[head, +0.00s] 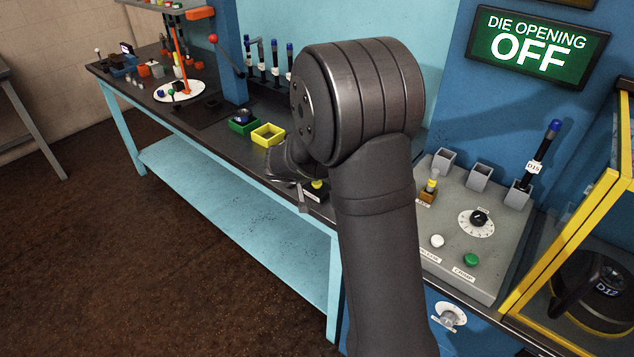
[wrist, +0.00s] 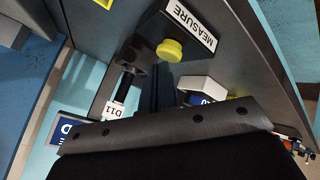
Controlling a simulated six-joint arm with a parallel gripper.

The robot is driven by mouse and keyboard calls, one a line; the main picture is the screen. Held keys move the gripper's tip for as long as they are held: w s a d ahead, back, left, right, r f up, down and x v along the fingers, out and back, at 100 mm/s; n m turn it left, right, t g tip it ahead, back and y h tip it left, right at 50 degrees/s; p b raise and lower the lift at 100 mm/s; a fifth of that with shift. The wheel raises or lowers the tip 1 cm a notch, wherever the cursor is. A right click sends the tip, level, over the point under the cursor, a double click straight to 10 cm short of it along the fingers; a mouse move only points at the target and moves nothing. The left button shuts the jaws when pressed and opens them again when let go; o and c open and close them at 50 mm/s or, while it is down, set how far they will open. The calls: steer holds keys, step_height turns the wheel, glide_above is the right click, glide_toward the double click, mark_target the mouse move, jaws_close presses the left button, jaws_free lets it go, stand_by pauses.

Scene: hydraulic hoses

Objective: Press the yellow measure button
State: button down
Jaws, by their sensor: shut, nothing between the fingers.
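The yellow measure button (wrist: 170,50) is a round cap on a dark block, next to a white label reading MEASURE (wrist: 191,27) in the wrist view. In the head view the button (head: 318,184) shows small on the bench, just right of my gripper and partly crowded by my arm. My gripper (head: 302,203) is shut and empty, pointing down near the front edge of the bench beside the button's block. In the wrist view its dark body fills the bottom. The button's cap shows uncovered there, and I see no finger on it.
A yellow bin (head: 268,135) and a green bin (head: 243,124) stand behind my gripper. A black fitting labelled D11 (wrist: 113,110) lies near the block in the wrist view. A grey control box (head: 470,235) stands to the right. The sign reads DIE OPENING OFF (head: 537,46).

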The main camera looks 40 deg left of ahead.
steer(key=shift+f, duration=0.4)
stand_by(0.4)
steer(key=shift+r, duration=0.85)
steer(key=shift+r, duration=0.1)
steer(key=shift+r, duration=2.45)
steer(key=shift+f, duration=0.1)
step_height(320, 180, up, 4)
